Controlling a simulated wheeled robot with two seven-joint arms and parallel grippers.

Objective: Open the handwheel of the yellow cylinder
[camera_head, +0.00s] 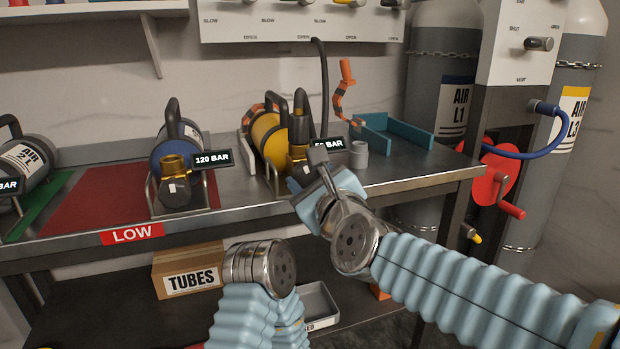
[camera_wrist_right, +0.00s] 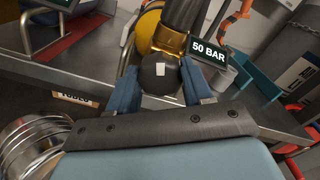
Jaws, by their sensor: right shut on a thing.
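The yellow cylinder (camera_head: 269,139) lies in a cradle on the bench, with a dark handle over it. It also shows at the top of the right wrist view (camera_wrist_right: 150,28). Its handwheel (camera_wrist_right: 159,73) is a dark round knob with a white mark, below a brass collar. My right gripper (camera_wrist_right: 160,84) has one blue finger on each side of the handwheel and is shut on it. In the head view my right gripper (camera_head: 322,184) is at the front of this cylinder and hides the handwheel. My left arm shows low in the middle, but its gripper fingers are not visible.
The blue cylinder (camera_head: 175,147) with a 120 BAR tag lies to the left, and a grey cylinder (camera_head: 27,165) further left. A 50 BAR tag (camera_wrist_right: 208,54) is beside the yellow cylinder's valve. A grey cup (camera_head: 360,154) and teal tray (camera_head: 392,136) stand to the right.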

